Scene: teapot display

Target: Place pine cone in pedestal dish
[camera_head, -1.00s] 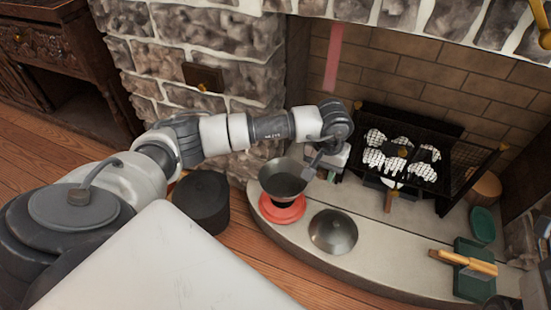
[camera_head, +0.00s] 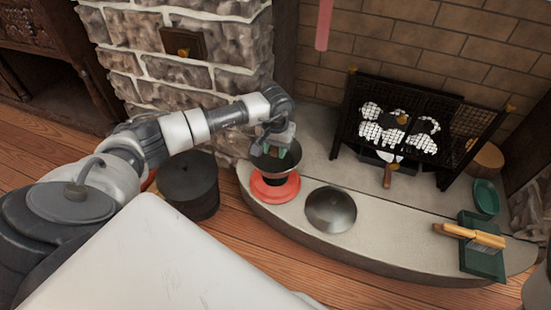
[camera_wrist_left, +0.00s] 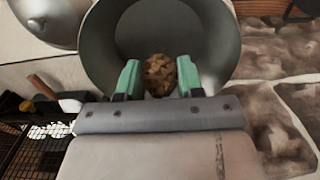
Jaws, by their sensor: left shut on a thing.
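The pedestal dish (camera_head: 263,166) is a dark grey bowl standing over a round red base on the stone hearth. Its wide inside (camera_wrist_left: 105,50) fills the upper middle of the left wrist view. My left gripper (camera_head: 277,151) is over the dish, pointing down into its opening. In the left wrist view, its green-tipped fingers (camera_wrist_left: 158,72) are shut on a brown pine cone (camera_wrist_left: 160,75), with the bowl behind it. Whether the cone touches the bowl I cannot tell. The pine cone is hidden in the head view. My right gripper is not in view.
A grey metal dome (camera_head: 330,209) sits right of the dish. A black pot (camera_head: 189,188) stands on the floor to the left. The fire grate (camera_head: 405,130) is behind, and a brush on a green dustpan (camera_head: 482,258) lies far right.

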